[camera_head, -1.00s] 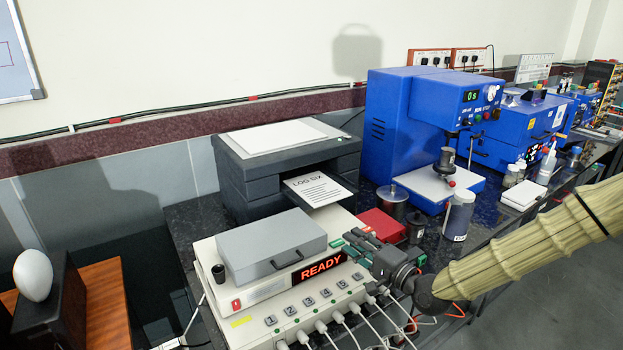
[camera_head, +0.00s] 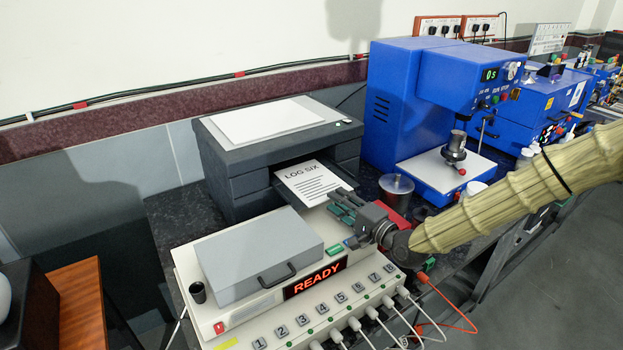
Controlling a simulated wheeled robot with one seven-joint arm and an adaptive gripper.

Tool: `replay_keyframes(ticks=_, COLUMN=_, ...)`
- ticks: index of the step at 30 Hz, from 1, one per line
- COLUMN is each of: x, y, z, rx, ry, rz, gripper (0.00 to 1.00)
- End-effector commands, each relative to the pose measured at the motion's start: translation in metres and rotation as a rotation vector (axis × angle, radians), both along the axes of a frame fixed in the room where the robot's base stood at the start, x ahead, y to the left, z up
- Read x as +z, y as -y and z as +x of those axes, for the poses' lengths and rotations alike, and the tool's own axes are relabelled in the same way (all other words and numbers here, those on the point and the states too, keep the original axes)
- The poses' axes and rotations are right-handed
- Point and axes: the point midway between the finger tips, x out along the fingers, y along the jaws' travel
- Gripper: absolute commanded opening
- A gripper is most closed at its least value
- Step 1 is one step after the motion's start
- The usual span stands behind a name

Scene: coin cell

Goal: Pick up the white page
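The white page (camera_head: 308,187), printed "LOG SIX" with lines of text, sticks out of the front slot of the dark grey printer (camera_head: 235,185). Its far end is inside the slot. My gripper (camera_head: 337,205) is just in front of the page at its lower right, above the tester's back edge. Its green-tipped fingers point left toward the page. I cannot tell whether they touch it, or how far apart they are.
A white tester (camera_head: 230,317) with a grey lidded box (camera_head: 258,257) and a lit READY display stands in front of the printer. A red box (camera_head: 393,217) and a metal-lidded jar (camera_head: 396,190) are right of my gripper. A blue press (camera_head: 400,100) stands behind. White cables hang at the front.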

Motion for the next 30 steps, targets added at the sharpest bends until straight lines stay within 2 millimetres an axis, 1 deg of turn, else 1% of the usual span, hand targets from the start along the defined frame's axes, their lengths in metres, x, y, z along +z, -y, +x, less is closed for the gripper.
replay_keyframes(ticks=3, x=0.000, y=-0.006, z=0.007, rx=-0.001, ry=0.000, rz=-0.001, gripper=0.28)
replay_keyframes(ticks=9, x=0.000, y=-0.012, z=0.015, rx=-0.003, ry=0.000, rz=-0.001, gripper=0.28)
replay_keyframes(ticks=15, x=0.001, y=-0.030, z=0.033, rx=-0.002, ry=0.000, rz=-0.001, gripper=0.28)
replay_keyframes(ticks=21, x=0.000, y=-0.042, z=0.048, rx=-0.003, ry=0.000, rz=-0.001, gripper=0.28)
replay_keyframes(ticks=30, x=-0.001, y=-0.044, z=0.050, rx=-0.003, ry=-0.001, rz=-0.001, gripper=0.28)
